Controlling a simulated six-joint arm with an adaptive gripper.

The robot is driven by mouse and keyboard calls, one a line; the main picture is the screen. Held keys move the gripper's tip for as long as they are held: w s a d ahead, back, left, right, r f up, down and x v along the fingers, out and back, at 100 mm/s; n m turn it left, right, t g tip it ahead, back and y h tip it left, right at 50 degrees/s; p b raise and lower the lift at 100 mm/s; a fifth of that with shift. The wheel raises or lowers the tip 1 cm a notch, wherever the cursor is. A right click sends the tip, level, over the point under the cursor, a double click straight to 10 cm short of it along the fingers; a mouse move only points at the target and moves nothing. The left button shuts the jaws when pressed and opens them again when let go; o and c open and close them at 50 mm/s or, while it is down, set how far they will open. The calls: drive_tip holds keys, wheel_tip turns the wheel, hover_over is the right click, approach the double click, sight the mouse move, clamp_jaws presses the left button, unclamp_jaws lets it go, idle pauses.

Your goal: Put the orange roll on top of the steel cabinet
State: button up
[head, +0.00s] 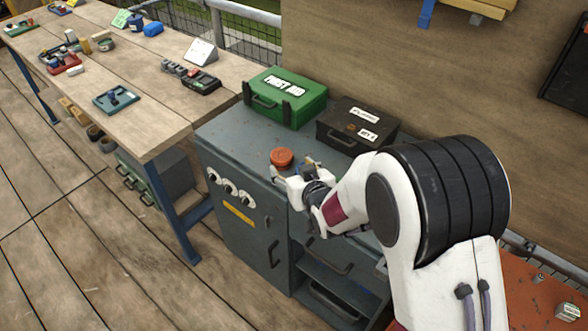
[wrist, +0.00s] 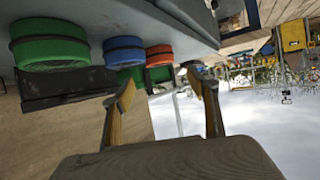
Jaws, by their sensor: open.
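The orange roll (head: 281,157) rests on the top of the grey steel cabinet (head: 228,143), near its front edge. It also shows in the upside-down wrist view (wrist: 159,55), seen past and between my finger ends. My gripper (head: 291,176) is open and empty, low over the cabinet top and close beside the orange roll in the head view. In the wrist view the fingers (wrist: 163,80) are spread apart. I cannot tell whether a finger touches the roll. The arm hides part of the cabinet top.
A blue roll (wrist: 124,52) and a green roll (wrist: 50,46) stand on the same top. A green first aid case (head: 286,98) and a black case (head: 357,125) stand behind. A wooden workbench (head: 150,85) with small items is at left.

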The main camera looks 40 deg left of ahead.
drive_tip(key=shift+s+d+r, duration=0.2)
drive_tip(key=shift+s+d, duration=0.1)
drive_tip(key=shift+d, duration=0.1)
idle(0.7)
drive_tip(key=w+d+r+m+t+h, duration=0.1)
drive_tip(key=w+d+r+m+h, duration=0.1)
drive_tip(key=d+r, duration=0.65)
drive_tip(key=w+d+r+m+h, duration=0.2)
drive_tip(key=d+r, duration=0.1)
drive_tip(key=d, duration=1)
drive_tip(key=w+d+r+m+t+h, duration=0.15)
drive_tip(key=d+r, duration=0.35)
drive_tip(key=d, duration=0.6)
drive_tip(key=s+d+r+m+g+h, duration=0.1)
drive_tip(key=s+d+r+m+h, duration=0.1)
drive_tip(key=s+d, duration=0.45)
drive_tip(key=s+d+r+m+g+h, duration=0.15)
drive_tip(key=s+d, duration=0.25)
drive_tip(key=d, duration=0.6)
drive_tip(key=s+d+m+h, duration=0.1)
drive_tip(key=s+d, duration=0.3)
drive_tip(key=s, duration=0.3)
drive_tip(key=s+d+m+g, duration=0.1)
drive_tip(key=s+d, duration=0.3)
drive_tip(key=s, duration=0.3)
drive_tip(key=shift+s+d+f+m+h, duration=0.2)
drive_tip(key=shift+f+m+h, duration=0.1)
drive_tip(key=shift+f+h, duration=0.15)
